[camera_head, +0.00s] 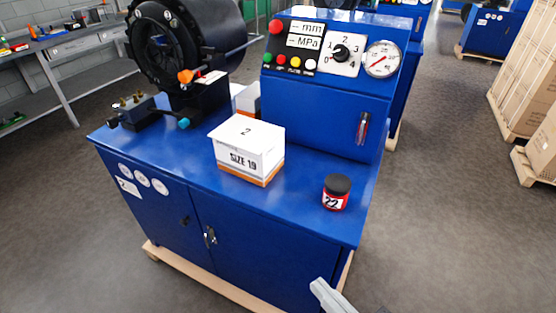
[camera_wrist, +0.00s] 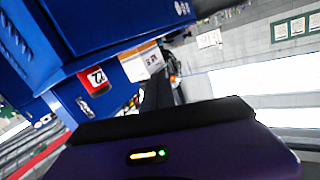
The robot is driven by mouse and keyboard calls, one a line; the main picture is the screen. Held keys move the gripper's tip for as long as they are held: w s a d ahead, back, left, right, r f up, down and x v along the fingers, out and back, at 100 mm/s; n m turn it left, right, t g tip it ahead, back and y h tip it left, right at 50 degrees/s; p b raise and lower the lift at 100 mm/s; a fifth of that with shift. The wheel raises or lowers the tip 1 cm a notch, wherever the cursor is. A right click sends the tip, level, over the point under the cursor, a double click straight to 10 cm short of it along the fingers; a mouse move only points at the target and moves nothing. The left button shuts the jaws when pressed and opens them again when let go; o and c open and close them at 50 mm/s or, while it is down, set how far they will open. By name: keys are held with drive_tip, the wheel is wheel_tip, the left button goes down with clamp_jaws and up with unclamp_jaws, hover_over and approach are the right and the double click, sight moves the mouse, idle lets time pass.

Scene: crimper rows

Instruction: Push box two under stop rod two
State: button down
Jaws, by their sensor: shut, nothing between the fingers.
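Box two (camera_head: 249,148) is a white box with an orange-brown base, "2" on its top and "SIZE 19" on its side. It stands upright on the blue bench, in front of the black crimper (camera_head: 165,45). It also shows turned sideways in the wrist view (camera_wrist: 138,66). A thin rod (camera_head: 240,46) sticks out to the right from the crimper, above and behind the box; I cannot tell whether it is stop rod two. My gripper (camera_wrist: 160,78) is shut and empty in the wrist view, apart from the box. Its fingertips do not show clearly in the head view.
A dark-lidded jar (camera_head: 337,192) labelled 22 stands right of the box near the bench's front edge. A blue control panel (camera_head: 325,110) with a gauge rises behind. Another white and orange box (camera_head: 246,101) is partly hidden behind box two. The bench front left is clear.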

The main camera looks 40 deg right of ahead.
sight(278, 150)
drive_tip(key=w+d+r+m+h, duration=0.1)
drive_tip(key=w+d+m, duration=0.4)
drive_tip(key=w, duration=0.1)
drive_tip(key=w+d+m+h+p, duration=0.1)
drive_tip(key=w+d+m, duration=0.4)
drive_tip(key=w+m, duration=0.1)
drive_tip(key=w+d+r+m+h, duration=0.1)
drive_tip(key=w+d+m+h, duration=0.1)
drive_tip(key=w+d+m, duration=0.3)
drive_tip(key=shift+w+d+r+m+p, duration=0.2)
drive_tip(key=shift+w+d, duration=0.1)
drive_tip(key=shift+w, duration=0.45)
drive_tip(key=shift+w+d+r+m+p, duration=0.15)
drive_tip(key=shift+w+d, duration=0.1)
drive_tip(key=shift+w, duration=0.5)
drive_tip(key=shift+w+d+f+m, duration=0.15)
drive_tip(key=shift+w+f+m, duration=0.2)
drive_tip(key=shift+m, duration=0.4)
drive_tip(key=shift+w, duration=0.15)
drive_tip(key=x, duration=0.9)
drive_tip(key=shift+w+d+p, duration=0.15)
drive_tip(key=shift+w+p, duration=0.15)
drive_tip(key=shift+w, duration=0.05)
